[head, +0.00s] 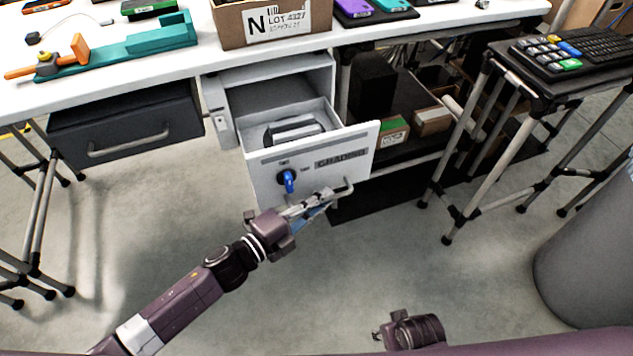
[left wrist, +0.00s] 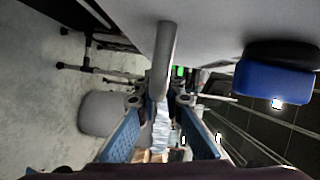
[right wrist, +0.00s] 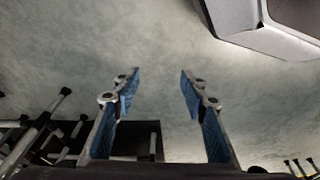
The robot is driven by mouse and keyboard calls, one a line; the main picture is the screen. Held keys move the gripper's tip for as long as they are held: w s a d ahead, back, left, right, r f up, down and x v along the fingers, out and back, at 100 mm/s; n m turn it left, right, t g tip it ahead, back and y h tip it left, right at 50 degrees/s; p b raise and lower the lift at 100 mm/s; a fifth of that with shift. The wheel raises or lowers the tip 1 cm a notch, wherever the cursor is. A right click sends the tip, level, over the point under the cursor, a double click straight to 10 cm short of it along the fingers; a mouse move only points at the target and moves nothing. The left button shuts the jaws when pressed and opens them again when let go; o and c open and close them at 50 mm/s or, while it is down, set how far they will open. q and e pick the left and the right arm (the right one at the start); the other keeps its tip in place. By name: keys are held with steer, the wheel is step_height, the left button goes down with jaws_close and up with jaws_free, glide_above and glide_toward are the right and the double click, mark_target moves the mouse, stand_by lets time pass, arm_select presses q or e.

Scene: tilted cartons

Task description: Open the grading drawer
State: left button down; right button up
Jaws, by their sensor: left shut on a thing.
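The grading drawer (head: 305,165) is white, labelled GRADING, and stands pulled partly out of its housing under the white bench. The front carries a blue knob (head: 289,181) and a grey bar handle (head: 345,188). My left gripper (head: 322,197) is shut on the handle, near its right end. In the left wrist view the handle (left wrist: 165,50) runs between the fingers of the left gripper (left wrist: 158,99), with the blue knob (left wrist: 275,80) to the right. My right gripper (right wrist: 160,85) is open and empty over the floor.
A closed dark drawer (head: 125,125) hangs to the left. A shelf with small cartons (head: 393,133) is right of the grading drawer. A stand with a keyboard (head: 575,48) is further right. The floor before the drawer is clear.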

arm_select(q)
steer(key=shift+s+d, duration=0.2)
steer(key=shift+s, duration=0.5)
arm_select(e)
steer(key=shift+s+f, duration=0.35)
steer(key=shift+f, duration=0.25)
arm_select(q)
steer(key=c, duration=2)
jaws_free()
steer(key=shift+c, duration=0.2)
steer(key=f+v, duration=0.1)
steer(key=v, duration=1.1)
steer(key=shift+r, duration=0.45)
